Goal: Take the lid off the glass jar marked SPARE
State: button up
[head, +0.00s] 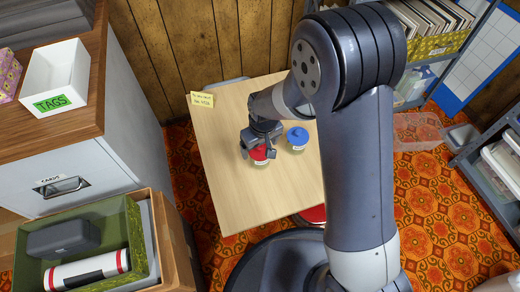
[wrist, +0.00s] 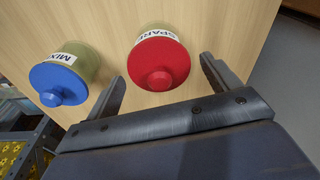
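The glass jar marked SPARE (wrist: 160,35) stands on the table with its round red lid (wrist: 158,62) on top, a small knob at the lid's middle. In the head view the red lid (head: 262,153) is partly hidden under my gripper (head: 258,150). In the wrist view my gripper (wrist: 162,69) is open, one finger to the left of the lid and one to the right. The fingers look clear of the lid's rim; I cannot tell their exact height relative to it.
A second jar (wrist: 85,55), its label starting MIXE, stands close by with a blue lid (wrist: 60,82); that lid also shows in the head view (head: 297,135). The wooden table (head: 225,195) is otherwise mostly bare. A yellow note (head: 202,100) lies at its far left corner.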

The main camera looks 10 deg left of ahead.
jog(key=c, duration=0.9)
